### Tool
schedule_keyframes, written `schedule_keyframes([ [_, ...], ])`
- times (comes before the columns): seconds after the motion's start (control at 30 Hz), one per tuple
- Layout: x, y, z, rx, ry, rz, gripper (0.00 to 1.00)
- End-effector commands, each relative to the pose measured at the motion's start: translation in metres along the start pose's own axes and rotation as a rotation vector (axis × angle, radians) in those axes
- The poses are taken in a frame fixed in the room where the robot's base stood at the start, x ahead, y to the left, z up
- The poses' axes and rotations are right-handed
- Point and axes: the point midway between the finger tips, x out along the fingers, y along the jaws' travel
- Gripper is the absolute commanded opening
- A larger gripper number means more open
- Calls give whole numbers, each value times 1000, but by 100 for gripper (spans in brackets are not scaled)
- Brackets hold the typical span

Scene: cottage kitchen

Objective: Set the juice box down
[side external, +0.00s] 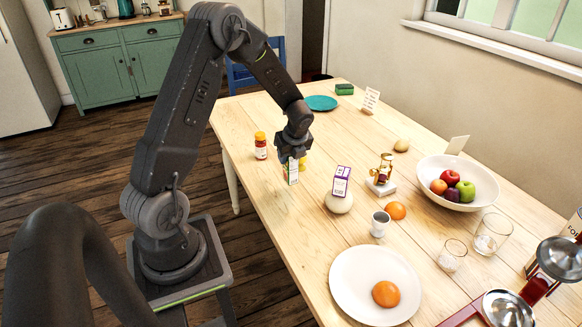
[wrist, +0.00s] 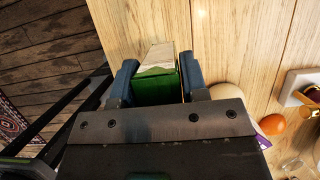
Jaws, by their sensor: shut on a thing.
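The juice box, a small green and white carton (side external: 292,173), is between the fingers of my gripper (side external: 293,155) at the near left part of the table. In the wrist view my gripper (wrist: 158,88) is shut on the carton (wrist: 156,90), with a blue-grey finger on each side. The carton looks about upright in the side view. Its lower end is close to the wooden tabletop (side external: 262,206); I cannot tell whether it touches. The fingers hide part of its upper end.
A red and yellow jar (side external: 260,146) stands left of the carton. A purple and white carton (side external: 341,180) and a round cream object (side external: 338,204) are to its right.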

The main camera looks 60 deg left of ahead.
Motion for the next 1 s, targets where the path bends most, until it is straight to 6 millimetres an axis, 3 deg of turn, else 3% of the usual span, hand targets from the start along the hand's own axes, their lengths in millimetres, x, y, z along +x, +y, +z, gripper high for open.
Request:
schedule_keyframes([
  [0.4, 37, -4, -18, 1, 0, 0, 11],
  [0.8, 42, -4, -19, 0, -1, 0, 11],
  [0.83, 41, -4, -19, -1, -1, 0, 43],
  [1.0, 41, -4, -19, 0, 0, 0, 59],
])
